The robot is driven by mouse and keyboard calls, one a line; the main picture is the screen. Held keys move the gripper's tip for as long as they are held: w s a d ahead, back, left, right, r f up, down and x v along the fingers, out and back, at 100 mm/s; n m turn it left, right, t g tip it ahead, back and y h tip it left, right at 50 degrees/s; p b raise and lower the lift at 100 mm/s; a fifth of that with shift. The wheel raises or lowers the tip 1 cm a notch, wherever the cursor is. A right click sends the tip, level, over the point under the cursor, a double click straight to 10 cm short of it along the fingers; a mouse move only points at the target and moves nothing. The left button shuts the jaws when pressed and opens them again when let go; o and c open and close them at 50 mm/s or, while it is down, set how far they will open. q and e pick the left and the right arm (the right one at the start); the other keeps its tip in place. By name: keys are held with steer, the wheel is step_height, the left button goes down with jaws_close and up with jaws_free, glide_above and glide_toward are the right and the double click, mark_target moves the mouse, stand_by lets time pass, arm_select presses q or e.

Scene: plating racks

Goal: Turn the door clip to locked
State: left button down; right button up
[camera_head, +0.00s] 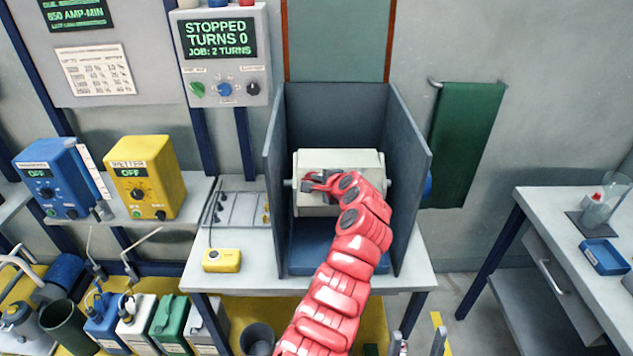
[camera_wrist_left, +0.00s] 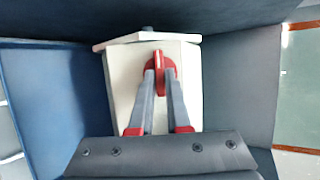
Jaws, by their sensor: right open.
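The door clip (camera_wrist_left: 159,68) is a red round knob with a raised bar, on the cream barrel's end face in the left wrist view. Its bar stands upright in that view. The cream barrel (camera_head: 340,161) sits inside a grey enclosure in the head view. My left gripper (camera_head: 312,183) reaches the barrel's front, and my red arm and gripper cover much of the clip there. In the left wrist view its fingers (camera_wrist_left: 160,82) are close together, one on each side of the clip's bar. My right gripper (camera_head: 418,342) is open and empty at the bottom edge.
Grey enclosure walls (camera_head: 410,190) stand close on both sides of the barrel. A control panel (camera_head: 222,58) reads "STOPPED, TURNS 0, JOB: 2 TURNS". A yellow box (camera_head: 222,260) lies on the table at left. A green towel (camera_head: 466,140) hangs at right.

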stand_by(0.3)
arm_select(q)
steer(key=shift+r+m+t+p, duration=0.15)
steer(key=shift+m+t+p, duration=0.15)
steer(key=shift+m+p, duration=0.65)
steer(key=shift+s+a+f+m+t+h+p, duration=0.15)
steer(key=shift+m+t+h+p, duration=0.65)
steer(key=shift+m+p, duration=1.8)
steer(key=shift+s+a+f+m+t+h+p, duration=0.2)
steer(key=shift+m+t+h+p, duration=0.95)
steer(key=shift+m, duration=2.4)
steer(key=shift+w+a+f+m+t+h+p, duration=0.1)
steer(key=shift+a+f+m+t+h+p, duration=0.4)
steer(key=shift+m+p, duration=2.25)
steer(key=shift+d+r+m+h+b, duration=0.25)
steer(key=shift+d+m+b, duration=0.1)
steer(key=shift+m, duration=0.2)
steer(key=c, duration=0.9)
jaws_free()
